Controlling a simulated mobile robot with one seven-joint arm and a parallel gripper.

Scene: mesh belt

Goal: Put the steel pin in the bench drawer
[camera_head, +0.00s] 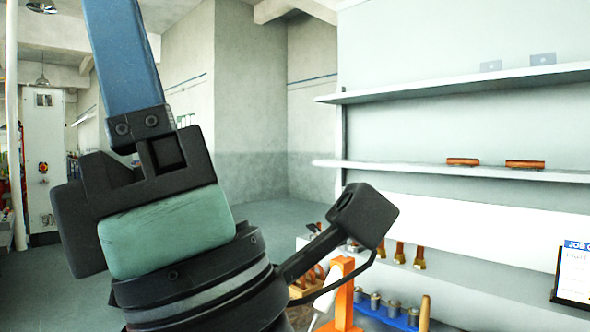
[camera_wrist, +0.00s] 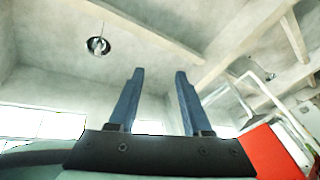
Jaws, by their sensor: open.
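My gripper (camera_head: 122,60) is raised in front of the head camera at the left, its blue finger running up out of the picture. In the wrist view my gripper (camera_wrist: 159,72) points up at the ceiling, with two blue fingers apart and nothing between them. I cannot make out the steel pin in either view. The bench drawer does not show in either view. Several grey metal cylinders stand in a blue rack (camera_head: 383,318) at the bottom of the head view; I cannot tell whether any is a pin.
An orange stand (camera_head: 344,296) and a wooden rack (camera_head: 308,283) are low behind my wrist, partly hidden. A lower shelf (camera_head: 400,168) holds two copper-coloured pieces; an upper shelf (camera_head: 420,92) holds two small grey blocks. A job sheet (camera_head: 574,274) is at the right. Open floor lies behind.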

